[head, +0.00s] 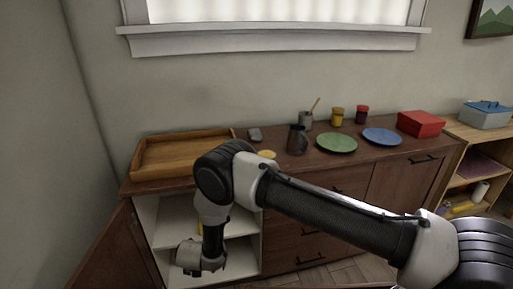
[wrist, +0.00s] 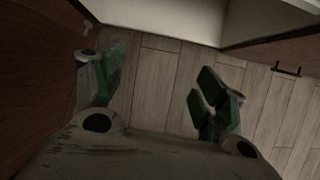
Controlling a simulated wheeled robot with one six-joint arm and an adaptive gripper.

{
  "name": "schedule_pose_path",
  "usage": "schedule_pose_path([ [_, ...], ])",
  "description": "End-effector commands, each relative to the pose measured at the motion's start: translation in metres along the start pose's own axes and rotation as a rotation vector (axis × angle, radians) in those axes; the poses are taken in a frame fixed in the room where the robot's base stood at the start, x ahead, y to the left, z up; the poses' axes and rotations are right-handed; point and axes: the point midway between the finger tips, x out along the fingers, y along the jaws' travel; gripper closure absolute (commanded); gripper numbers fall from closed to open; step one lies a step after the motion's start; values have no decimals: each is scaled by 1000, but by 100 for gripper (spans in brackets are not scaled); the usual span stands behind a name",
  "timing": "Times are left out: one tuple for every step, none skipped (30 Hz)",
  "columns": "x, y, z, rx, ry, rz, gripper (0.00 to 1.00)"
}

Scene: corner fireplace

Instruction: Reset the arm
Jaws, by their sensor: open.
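My gripper (wrist: 158,80) shows in the wrist view with its two green-padded fingers spread wide apart. Nothing is between them; only the plank floor (wrist: 165,70) shows below. In the head view my arm reaches from the lower right to the left and bends down in front of the open cabinet (head: 257,235) at the left end of the sideboard. The fingers cannot be made out in the head view.
On the sideboard (head: 290,170) are a wooden tray (head: 160,172), dark mug (head: 297,140), green plate (head: 337,142), blue plate (head: 382,136), red box (head: 420,123) and small jars. An open cabinet door (head: 112,255) stands left of my wrist. Something yellow (head: 200,228) is partly hidden inside the cabinet.

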Motion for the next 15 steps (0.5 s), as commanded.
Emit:
schedule_pose_path([
  [1,-6,0,26,-5,-15,27],
  [1,-10,1,45,-8,-26,27],
  [2,-15,1,70,-11,-41,27],
  [2,-20,1,88,-14,-52,27],
  [3,-25,1,109,-17,-65,27],
  [3,-32,1,137,-20,-84,27],
  [4,-38,0,157,-22,-99,27],
  [4,-44,-1,178,-24,-115,27],
  [4,-54,-2,209,-28,-138,27],
  [2,-61,-2,238,-32,-157,27],
  [0,-68,0,270,-39,-178,27],
  [-6,-77,4,317,-50,-204,27],
  [-11,-85,8,354,-60,-225,27],
  [-17,-92,14,394,-70,-245,27],
  [-26,-102,22,448,-84,-272,27],
])
